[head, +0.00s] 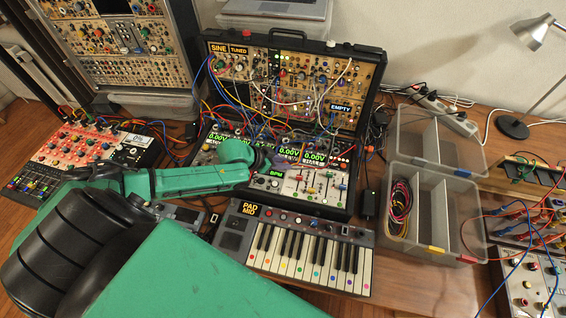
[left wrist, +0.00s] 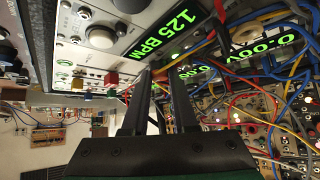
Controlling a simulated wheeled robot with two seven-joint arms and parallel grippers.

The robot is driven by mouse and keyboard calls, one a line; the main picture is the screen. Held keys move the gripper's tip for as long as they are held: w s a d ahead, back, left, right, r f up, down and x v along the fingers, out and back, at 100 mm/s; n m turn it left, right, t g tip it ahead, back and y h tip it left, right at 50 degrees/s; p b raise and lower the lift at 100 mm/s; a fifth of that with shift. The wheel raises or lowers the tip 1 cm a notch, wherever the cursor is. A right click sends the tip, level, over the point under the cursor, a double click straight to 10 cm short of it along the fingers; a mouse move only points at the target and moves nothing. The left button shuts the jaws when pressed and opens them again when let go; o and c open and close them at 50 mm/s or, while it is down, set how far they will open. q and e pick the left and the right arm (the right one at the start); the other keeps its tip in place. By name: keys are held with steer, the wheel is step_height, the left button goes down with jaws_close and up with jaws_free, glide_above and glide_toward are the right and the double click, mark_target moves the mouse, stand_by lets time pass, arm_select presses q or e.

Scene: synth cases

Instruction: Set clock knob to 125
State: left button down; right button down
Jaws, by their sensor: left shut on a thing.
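The clock module's green display reads "125 BPM" in the left wrist view (left wrist: 157,36); in the head view a small green BPM display (head: 277,172) shows, with its number not legible. My left gripper (head: 270,162) reaches in from the left over the lower panel of the synth case (head: 320,210). In the left wrist view, the left gripper's fingers (left wrist: 160,72) point at the panel below the display, shut on what seems to be the clock knob. The knob is mostly hidden by the fingertips. My right gripper is not in view.
Patch cables (head: 262,82) hang across the case close to the left gripper. A keyboard (head: 300,250) lies in front. Clear plastic bins (head: 425,240) stand to the right, and a red mixer (head: 75,150) is at the left. Some bare wooden table shows at the lower right.

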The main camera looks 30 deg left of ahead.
arm_select(q)
steer(key=shift+w+a+m+g+h+b, duration=0.1)
steer(key=shift+m+g+h+b, duration=0.35)
steer(key=shift+m+b, duration=0.3)
steer(key=c, duration=0.7)
jaws_free()
steer(key=v, duration=0.9)
steer(key=shift+f, duration=0.1)
steer(key=p+v, duration=0.2)
steer(key=v, duration=0.3)
steer(key=shift+s+r, duration=0.25)
steer(key=shift+s, duration=0.1)
